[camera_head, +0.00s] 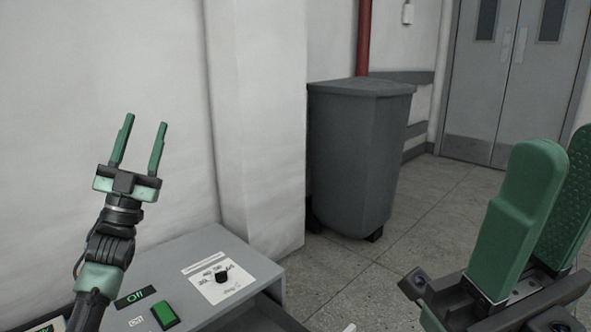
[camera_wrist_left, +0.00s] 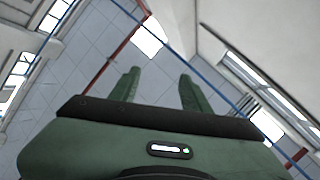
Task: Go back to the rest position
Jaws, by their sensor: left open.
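My left gripper (camera_head: 146,121) is raised at the left of the head view, fingers pointing up, above a grey control box. Its two green fingers stand apart with nothing between them. The left wrist view also shows the open, empty left gripper (camera_wrist_left: 159,78) pointing towards the ceiling. My right gripper (camera_head: 563,142) is large and close at the right edge of the head view, partly cut off by the frame. Its green fingers point up and stand apart, with the textured inner pad of one showing and no object seen between them.
A grey bin (camera_head: 352,160) stands beside a white wall pillar (camera_head: 262,120). Grey double doors (camera_head: 510,90) are at the back right. The tiled floor between is clear.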

